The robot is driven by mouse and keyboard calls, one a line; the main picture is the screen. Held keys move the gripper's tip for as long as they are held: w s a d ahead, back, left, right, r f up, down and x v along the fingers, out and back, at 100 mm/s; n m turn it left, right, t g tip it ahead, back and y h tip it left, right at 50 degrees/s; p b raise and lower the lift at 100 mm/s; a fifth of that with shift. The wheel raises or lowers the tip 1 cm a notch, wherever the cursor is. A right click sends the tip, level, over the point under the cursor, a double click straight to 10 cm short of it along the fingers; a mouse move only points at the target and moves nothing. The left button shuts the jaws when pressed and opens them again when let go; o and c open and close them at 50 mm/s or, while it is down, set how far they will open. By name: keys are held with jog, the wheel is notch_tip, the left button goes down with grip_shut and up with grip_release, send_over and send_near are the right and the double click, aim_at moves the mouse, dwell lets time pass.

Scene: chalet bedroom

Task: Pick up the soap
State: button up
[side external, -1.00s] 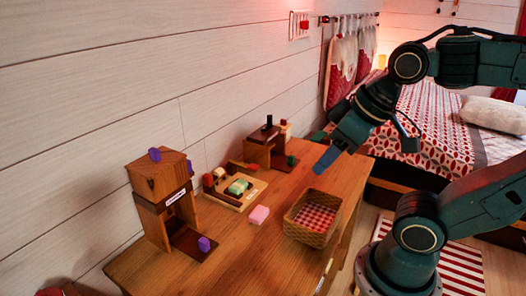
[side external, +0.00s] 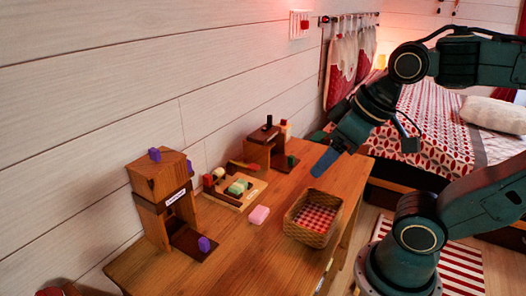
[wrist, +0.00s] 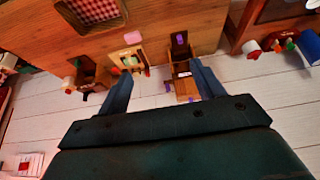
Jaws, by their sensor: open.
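The soap appears to be the pink block (side external: 259,215) lying on the wooden table (side external: 235,262), just left of the basket. It also shows in the wrist view as a pink piece (wrist: 132,37) near the top. My gripper (side external: 325,162) is in the air above the far part of the table, up and to the right of the soap and apart from it. In the wrist view my gripper (wrist: 162,80) has its two blue fingers spread wide with nothing held between them.
A wicker basket (side external: 293,230) with a checked lining stands right of the soap. A wooden tray (side external: 232,194) with coloured blocks lies behind it. Wooden dispensers stand at the left (side external: 160,180) and back (side external: 258,152). The front table area is bare.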

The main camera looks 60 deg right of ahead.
jog(key=w, duration=0.1)
jog(key=n+g, duration=0.6)
jog(key=n, duration=1.2)
send_over(238, 184)
notch_tip(238, 184, down, 18)
jog(key=shift+d+f, duration=0.2)
jog(key=shift+f, duration=0.4)
jog(key=shift+f, duration=4.3)
